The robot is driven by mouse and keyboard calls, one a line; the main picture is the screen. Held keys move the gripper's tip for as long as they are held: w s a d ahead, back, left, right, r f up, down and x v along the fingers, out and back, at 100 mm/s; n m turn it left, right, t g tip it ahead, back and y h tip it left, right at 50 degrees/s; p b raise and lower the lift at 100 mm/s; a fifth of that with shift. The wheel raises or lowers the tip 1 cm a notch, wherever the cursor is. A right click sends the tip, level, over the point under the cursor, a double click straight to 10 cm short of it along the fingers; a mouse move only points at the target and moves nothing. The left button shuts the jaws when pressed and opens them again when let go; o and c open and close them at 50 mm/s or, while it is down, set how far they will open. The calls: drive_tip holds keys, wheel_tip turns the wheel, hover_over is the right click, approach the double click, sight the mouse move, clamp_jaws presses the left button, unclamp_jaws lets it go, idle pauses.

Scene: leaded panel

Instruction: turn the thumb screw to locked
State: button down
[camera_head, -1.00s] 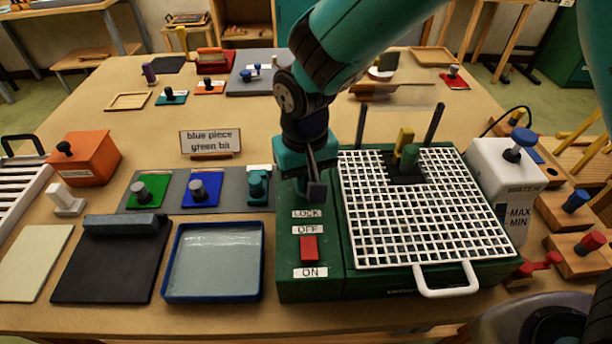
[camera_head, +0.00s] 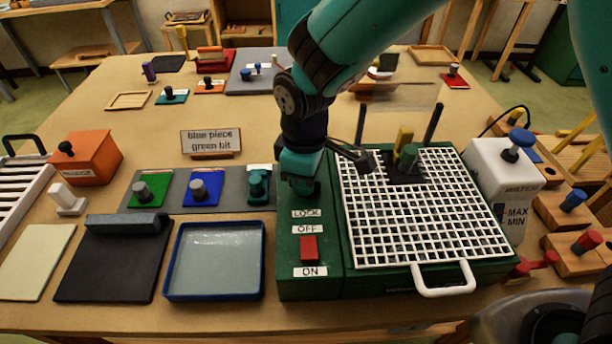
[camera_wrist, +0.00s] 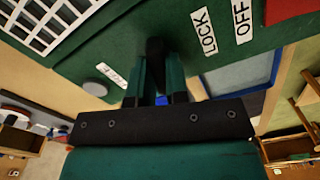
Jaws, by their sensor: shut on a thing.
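The thumb screw (camera_wrist: 155,47) is a dark upright piece on the green base of the grinder (camera_head: 290,272), close to the LOCK label (camera_wrist: 203,32). My gripper (camera_wrist: 157,66) is shut on the thumb screw in the wrist view, with a green finger on each side. In the head view my gripper (camera_head: 301,188) points down at the left part of the green base, behind the LOCK label, and hides the screw. Which way the screw is turned cannot be told.
A red switch (camera_head: 309,248) sits between the OFF and ON labels. A white grid (camera_head: 425,205) with a handle covers the base to the right, with two dark posts behind. A blue-rimmed tray (camera_head: 213,298) stands close at the left.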

drive_tip(key=shift+n, duration=1.9)
drive_tip(key=c, duration=1.1)
unclamp_jaws()
drive_tip(key=shift+r, duration=0.15)
wheel_tip(320, 180, up, 17)
drive_tip(key=shift+r+b, duration=0.1)
drive_tip(key=shift+b, duration=0.9)
